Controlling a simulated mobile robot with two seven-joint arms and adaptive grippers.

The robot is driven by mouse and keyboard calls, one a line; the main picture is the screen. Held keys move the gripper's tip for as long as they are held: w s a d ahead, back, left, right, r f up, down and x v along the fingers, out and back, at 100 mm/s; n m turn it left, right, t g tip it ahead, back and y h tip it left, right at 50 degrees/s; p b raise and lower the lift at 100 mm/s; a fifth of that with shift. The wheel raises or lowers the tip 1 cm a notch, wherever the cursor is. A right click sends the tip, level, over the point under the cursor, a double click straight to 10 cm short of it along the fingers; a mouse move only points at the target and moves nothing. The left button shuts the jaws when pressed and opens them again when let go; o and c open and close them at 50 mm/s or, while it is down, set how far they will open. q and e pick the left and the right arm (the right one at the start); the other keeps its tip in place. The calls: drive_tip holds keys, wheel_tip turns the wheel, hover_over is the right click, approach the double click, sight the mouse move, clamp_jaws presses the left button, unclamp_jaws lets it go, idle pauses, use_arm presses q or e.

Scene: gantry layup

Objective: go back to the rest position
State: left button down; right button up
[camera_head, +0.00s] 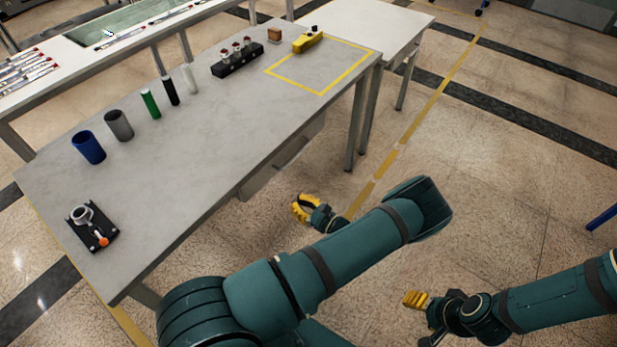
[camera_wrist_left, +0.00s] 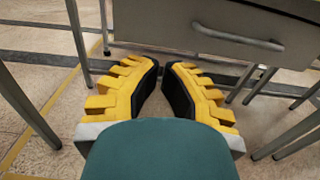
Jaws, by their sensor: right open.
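My left gripper (camera_head: 305,208) hangs in the aisle in front of the grey workbench (camera_head: 210,125), clear of its front edge. In the left wrist view its yellow fingers (camera_wrist_left: 161,66) lean towards each other, with a narrow gap between the dark pads and nothing seen between them. Whether that counts as open or shut is unclear. My right gripper (camera_head: 424,318) is at the lower right of the head view, over the floor. It is open, and I see nothing in it.
On the bench are a blue cup (camera_head: 88,147), grey cup (camera_head: 119,125), green tube (camera_head: 150,103), black rack (camera_head: 237,59), yellow tool (camera_head: 307,42) and black fixture (camera_head: 90,228). A drawer (camera_wrist_left: 225,30) and bench legs stand ahead of my left gripper.

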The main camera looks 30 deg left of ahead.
use_arm(q)
drive_tip(key=s+d+f+n+g+h, duration=0.4)
drive_tip(key=s+h, duration=0.2)
drive_tip(key=s, duration=0.2)
drive_tip(key=s+d+f+n+g+h, duration=0.35)
drive_tip(key=s+h, duration=0.25)
drive_tip(key=s, duration=0.2)
drive_tip(key=d+r+n+t+h, duration=0.35)
drive_tip(key=d+n+h, duration=0.4)
drive_tip(key=d, duration=0.45)
drive_tip(key=w+d+r+n+t+h, duration=0.2)
drive_tip(key=w+r+n+t, duration=0.2)
drive_tip(key=r, duration=0.3)
drive_tip(key=shift+w+d+r+n, duration=0.2)
drive_tip(key=shift+r+n, duration=0.05)
drive_tip(key=shift+n, duration=0.45)
drive_tip(key=shift+h, duration=0.25)
